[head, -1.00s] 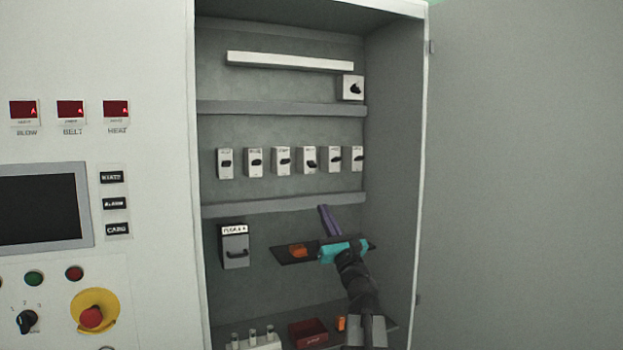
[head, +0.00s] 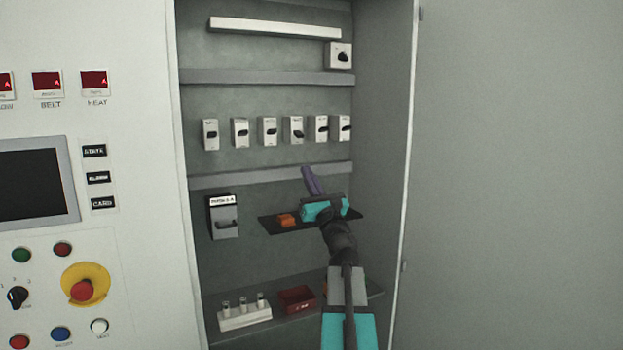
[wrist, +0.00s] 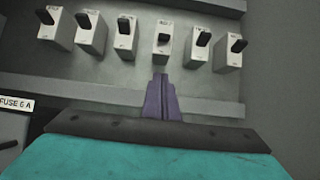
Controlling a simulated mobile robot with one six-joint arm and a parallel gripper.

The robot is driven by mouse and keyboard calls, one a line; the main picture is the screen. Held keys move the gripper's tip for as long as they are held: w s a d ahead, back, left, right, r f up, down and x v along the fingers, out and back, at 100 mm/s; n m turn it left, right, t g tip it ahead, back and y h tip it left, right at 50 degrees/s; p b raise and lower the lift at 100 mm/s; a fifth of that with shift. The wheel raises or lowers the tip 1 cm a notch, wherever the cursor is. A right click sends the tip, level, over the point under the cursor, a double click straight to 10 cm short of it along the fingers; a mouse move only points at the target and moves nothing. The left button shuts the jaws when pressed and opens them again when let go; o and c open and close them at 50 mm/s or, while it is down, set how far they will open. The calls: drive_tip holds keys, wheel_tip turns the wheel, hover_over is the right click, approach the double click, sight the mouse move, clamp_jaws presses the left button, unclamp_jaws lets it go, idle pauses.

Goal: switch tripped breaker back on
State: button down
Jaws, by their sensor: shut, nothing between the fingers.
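A row of several white breakers with black levers runs across the cabinet's back panel. The breaker third from the right (head: 296,130) has its lever lower than its neighbours' levers. In the wrist view the same breaker (wrist: 163,45) shows a short lever pointing down and out, while the others slant up. My gripper (head: 307,171) has purple fingers, shut and empty. It is below that breaker, in front of the grey rail. In the wrist view the fingertips (wrist: 160,79) sit just under this breaker, apart from it in the picture; the depth gap is unclear.
A fuse box (head: 224,217) is left of my gripper. A rotary switch (head: 341,56) is at the upper right. A shelf below holds a white fuse block (head: 244,314) and a red bin (head: 297,299). The cabinet's right side wall (head: 380,150) is close to my arm.

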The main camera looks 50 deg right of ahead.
sight(296, 132)
drive_tip(key=w+d+r+p, duration=0.1)
drive_tip(key=w+r+p, duration=0.3)
drive_tip(key=r, duration=0.3)
drive_tip(key=shift+d+r, duration=0.25)
drive_tip(key=shift+s, duration=0.1)
drive_tip(key=shift+w+a+p, duration=0.2)
drive_tip(key=shift+w+p, duration=0.05)
drive_tip(key=shift+p, duration=0.25)
drive_tip(key=shift+r, duration=0.15)
